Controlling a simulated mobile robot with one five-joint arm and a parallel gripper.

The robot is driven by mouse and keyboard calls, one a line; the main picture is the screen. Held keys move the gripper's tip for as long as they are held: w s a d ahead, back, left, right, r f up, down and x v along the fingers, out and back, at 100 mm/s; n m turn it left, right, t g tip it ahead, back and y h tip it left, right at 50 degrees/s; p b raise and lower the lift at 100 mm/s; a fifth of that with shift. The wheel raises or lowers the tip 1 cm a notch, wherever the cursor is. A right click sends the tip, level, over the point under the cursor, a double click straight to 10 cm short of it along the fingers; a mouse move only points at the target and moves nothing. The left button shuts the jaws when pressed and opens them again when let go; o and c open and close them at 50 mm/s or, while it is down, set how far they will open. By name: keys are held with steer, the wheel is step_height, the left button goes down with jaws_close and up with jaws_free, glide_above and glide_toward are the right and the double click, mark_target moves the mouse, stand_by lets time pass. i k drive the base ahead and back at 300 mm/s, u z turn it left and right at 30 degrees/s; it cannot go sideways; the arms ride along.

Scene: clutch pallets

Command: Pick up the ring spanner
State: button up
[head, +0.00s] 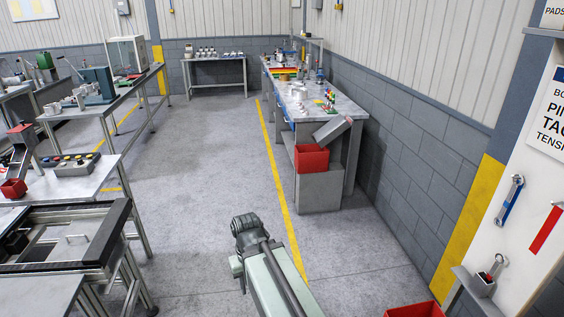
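A spanner-like tool with a bright ring-shaped head and a blue handle (510,201) hangs on the white wall board at the right. A second tool with a red handle (546,229) hangs to its right, partly cut off by the picture edge. Another metal tool with a ring-like head (497,264) stands tilted in a small grey holder (482,286) below the board. I cannot tell for sure which is the ring spanner. My arm shows at the bottom centre, well left of the board. No gripper fingers can be made out.
A red bin (414,311) stands at the bottom right, below the board. A long workbench (352,103) lines the right wall, with a red box (311,158) at its near end. Tables with equipment fill the left. The grey floor (195,170) between is clear.

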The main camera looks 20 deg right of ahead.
mark_target(496, 264)
steer(key=z, duration=0.75)
steer(key=k, duration=1.25)
steer(key=u, duration=0.7)
steer(key=i, duration=1)
steer(key=u, duration=0.05)
